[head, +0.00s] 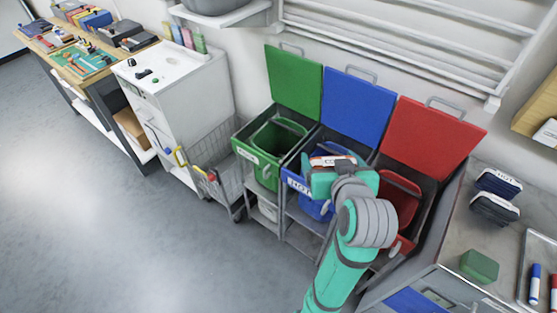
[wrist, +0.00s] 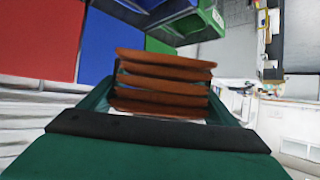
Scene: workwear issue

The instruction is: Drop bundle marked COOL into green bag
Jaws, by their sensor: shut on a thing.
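My gripper (head: 338,180) is shut on a folded brown bundle (wrist: 163,88), held above the blue bag (head: 318,207) in the head view. A small part of the bundle (head: 328,161) with a pale label shows there; I cannot read its marking. In the wrist view its brown layers sit between the fingers. The green bag (head: 262,158) hangs open, its green lid raised, left of my gripper. The red bag (head: 402,205) is to the right. My gripper and arm partly hide the blue and red bags.
Two dark bundles with white labels (head: 497,183) lie on the right counter, near a green block (head: 479,266). Raised lids (head: 357,105) stand behind the bags, below a wall rack. A wire basket (head: 212,160) and white cabinet (head: 180,100) stand left. The floor at left is clear.

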